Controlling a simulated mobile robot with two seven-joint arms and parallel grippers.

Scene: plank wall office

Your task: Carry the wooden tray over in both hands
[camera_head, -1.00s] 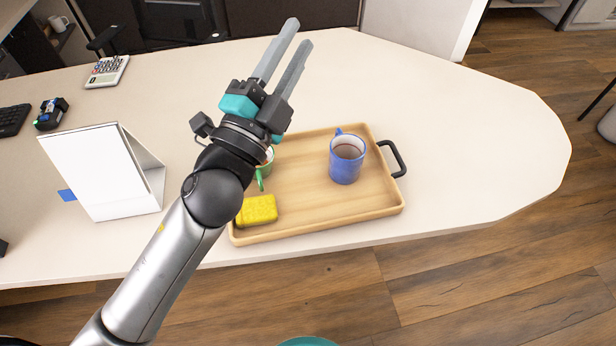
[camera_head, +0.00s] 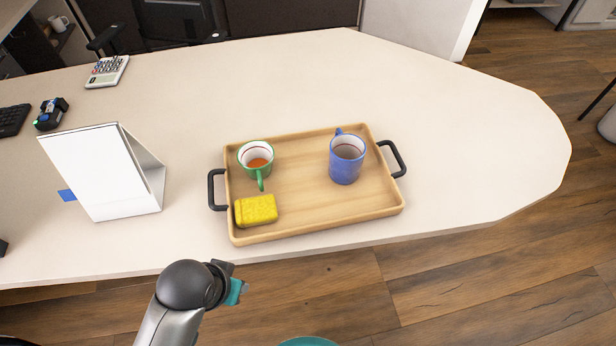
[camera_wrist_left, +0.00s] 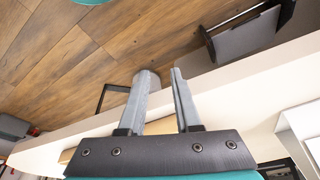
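The wooden tray (camera_head: 300,222) lies flat on the pale desk near its front edge, with a black handle at the left end (camera_head: 213,190) and another at the right end (camera_head: 396,158). It holds a green mug (camera_head: 257,172) with orange-brown liquid, a blue mug (camera_head: 346,162) and a yellow sponge-like block (camera_head: 256,210). Both mugs stand upright. My left gripper (camera_head: 236,288) is in front of the desk edge, below the tray's left end and clear of it. Its fingers are hidden there. The left wrist view shows them apart and empty (camera_wrist_left: 163,74). My right gripper is not in view.
A white tent-shaped stand (camera_head: 103,172) is left of the tray. A calculator (camera_head: 107,71), a small black-and-blue item (camera_head: 51,113) and a keyboard (camera_head: 13,119) lie farther left. The desk (camera_head: 470,140) is clear behind and right of the tray. Wooden floor lies in front.

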